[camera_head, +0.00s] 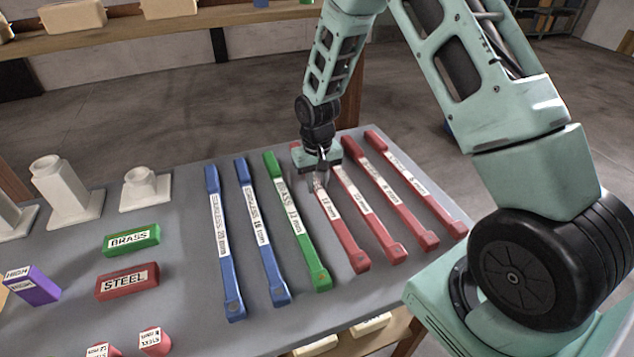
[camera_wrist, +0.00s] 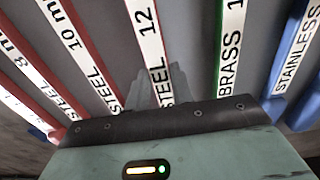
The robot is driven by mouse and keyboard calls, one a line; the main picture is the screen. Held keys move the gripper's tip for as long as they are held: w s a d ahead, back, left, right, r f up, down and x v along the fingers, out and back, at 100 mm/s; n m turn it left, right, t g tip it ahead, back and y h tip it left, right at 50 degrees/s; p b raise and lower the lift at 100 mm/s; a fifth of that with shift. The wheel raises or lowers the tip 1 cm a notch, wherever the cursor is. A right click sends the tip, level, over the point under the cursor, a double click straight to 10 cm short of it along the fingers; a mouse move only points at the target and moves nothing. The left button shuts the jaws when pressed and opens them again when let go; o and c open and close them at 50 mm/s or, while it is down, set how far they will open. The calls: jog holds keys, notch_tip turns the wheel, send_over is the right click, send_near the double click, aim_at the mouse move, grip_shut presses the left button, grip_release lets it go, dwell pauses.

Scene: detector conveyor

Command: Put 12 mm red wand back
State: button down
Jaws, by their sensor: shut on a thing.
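The red 12 mm wand (camera_head: 345,240) lies in line with the row of wands on the grey table, just right of the green brass wand. Its white label, reading STEEL 12, shows in the wrist view (camera_wrist: 147,35). My gripper (camera_head: 319,183) points down at the upper part of this wand and is shut on it. In the wrist view the fingers (camera_wrist: 158,88) sit over its label. The fingers and wrist hide part of the wand. I cannot tell whether it touches the table or is held just above it.
The green brass wand (camera_head: 297,230) and two blue wands (camera_head: 227,255) (camera_head: 263,240) lie left. Red wands (camera_head: 368,212) lie close on the right. Green BRASS (camera_head: 132,240) and red STEEL (camera_head: 127,281) blocks, a purple block (camera_head: 35,287) and white stands (camera_head: 66,191) occupy the left.

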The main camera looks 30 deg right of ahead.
aim_at(317, 186)
jog(key=shift+f, duration=0.45)
jog(key=shift+f, duration=0.1)
jog(key=c, duration=1.2)
grip_release()
notch_tip(317, 186, up, 11)
jog(key=b, duration=0.2)
jog(key=s+a+r+n, duration=0.2)
jog(key=s+a+r, duration=0.1)
jog(key=a, duration=0.2)
jog(key=s+a+r+n, duration=0.1)
jog(key=s+a+r, duration=0.1)
jog(key=s+a, duration=0.3)
jog(key=s+a+r+n, duration=0.1)
jog(key=s+a+n, duration=0.2)
jog(key=s, duration=0.7)
jog(key=s+a+r+n, duration=0.2)
jog(key=s+a+n, duration=0.2)
jog(key=s+a, duration=0.3)
jog(key=s, duration=0.4)
jog(key=shift+y, duration=0.3)
